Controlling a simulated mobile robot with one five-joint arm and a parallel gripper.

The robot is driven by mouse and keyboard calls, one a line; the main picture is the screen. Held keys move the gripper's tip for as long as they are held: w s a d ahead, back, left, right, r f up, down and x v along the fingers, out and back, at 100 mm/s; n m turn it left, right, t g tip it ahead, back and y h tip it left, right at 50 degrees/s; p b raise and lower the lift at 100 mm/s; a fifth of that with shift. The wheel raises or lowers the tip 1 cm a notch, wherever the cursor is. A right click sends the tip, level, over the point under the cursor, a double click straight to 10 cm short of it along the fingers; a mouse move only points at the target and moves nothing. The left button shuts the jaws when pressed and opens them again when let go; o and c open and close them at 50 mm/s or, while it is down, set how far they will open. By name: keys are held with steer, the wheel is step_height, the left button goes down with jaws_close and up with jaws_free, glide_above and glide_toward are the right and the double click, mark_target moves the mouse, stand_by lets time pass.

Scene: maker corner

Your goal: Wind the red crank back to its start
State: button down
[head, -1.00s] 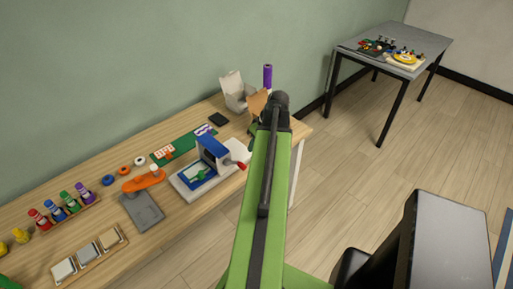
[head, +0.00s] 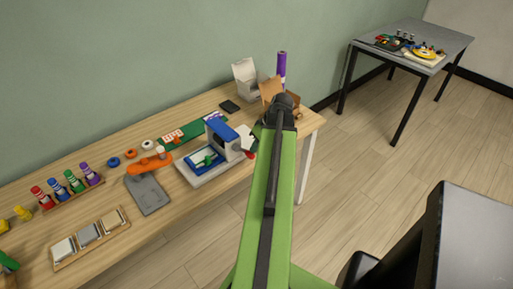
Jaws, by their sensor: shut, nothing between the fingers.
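The red crank (head: 250,155) shows as a small red piece at the right side of a blue-framed device (head: 221,131). The device stands on a light base plate near the front edge of the wooden table. My green arm reaches up the middle of the head view and passes just right of the crank. Its dark upper joint shows at the top, but my gripper's fingers are hidden behind the arm. I cannot tell how far the crank is turned.
A grey table (head: 452,42) stands far right. Floor between is open.

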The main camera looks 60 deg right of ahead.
steer(key=shift+s+f, duration=0.15)
steer(key=shift+f, duration=0.05)
steer(key=s+d+r+p, duration=0.2)
steer(key=r+p, duration=0.4)
steer(key=s+d+r+p, duration=0.2)
steer(key=d+r+p, duration=0.1)
steer(key=r+p, duration=0.3)
steer(key=shift+s+d, duration=0.25)
steer(key=shift+s, duration=0.1)
steer(key=shift+f, duration=0.1)
